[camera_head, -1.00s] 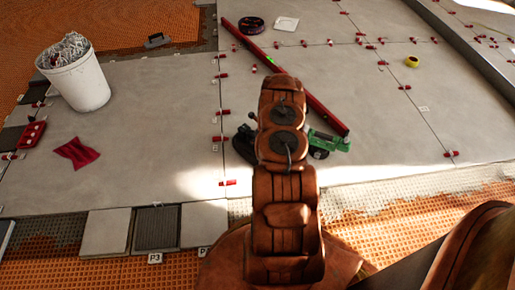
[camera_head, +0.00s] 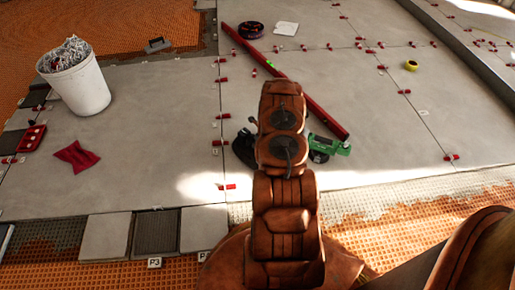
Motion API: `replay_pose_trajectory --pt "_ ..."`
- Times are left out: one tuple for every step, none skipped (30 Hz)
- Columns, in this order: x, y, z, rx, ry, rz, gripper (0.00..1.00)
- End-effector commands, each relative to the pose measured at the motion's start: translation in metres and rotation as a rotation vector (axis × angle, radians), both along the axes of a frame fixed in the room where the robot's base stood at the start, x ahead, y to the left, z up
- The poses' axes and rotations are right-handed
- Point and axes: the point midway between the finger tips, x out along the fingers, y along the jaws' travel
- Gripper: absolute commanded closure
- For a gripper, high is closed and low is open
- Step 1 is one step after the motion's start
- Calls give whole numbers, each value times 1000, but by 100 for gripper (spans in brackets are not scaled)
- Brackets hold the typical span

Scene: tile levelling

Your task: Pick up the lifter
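The lifter (camera_head: 330,146) lies on the grey tiles right of the picture's middle. Its green body and a dark round pad show just right of my arm. A black part (camera_head: 243,147) shows left of my arm at the same height; I cannot tell whether it belongs to the lifter. The middle between them is hidden behind my raised brown arm. My gripper is hidden behind the arm, so its hold on the lifter does not show.
A long red level (camera_head: 300,90) lies diagonally behind the lifter. A white bucket (camera_head: 85,90), a red cloth (camera_head: 77,156) and a red case (camera_head: 31,138) are at the left. Yellow tape (camera_head: 411,65) lies at the right. Small red clips line the tile joints.

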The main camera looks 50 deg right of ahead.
Motion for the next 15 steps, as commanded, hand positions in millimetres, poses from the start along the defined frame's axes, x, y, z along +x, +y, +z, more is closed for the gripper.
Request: replay_pose_trajectory --pt "0 0 0 1 0 1 100" --pt "0 0 1 1 0 1 100" --pt "0 0 1 1 -1 1 100" --pt "0 0 1 0 -1 1 100" --pt "0 0 1 0 -1 1 100" --pt "0 0 2 0 -1 0 100" --pt "0 -1 3 0 -1 1 100" --pt "0 -1 3 -1 -1 0 100" --pt "0 -1 4 -1 -1 0 100" --pt "0 -1 5 -1 -1 0 100" --pt "0 -1 6 -1 -1 1 100" --pt "1 0 12 -2 -1 1 100" --pt "1 -1 15 -1 -1 1 100" --pt "1 0 17 -1 -1 1 100" --pt "1 0 21 -2 -1 1 100"
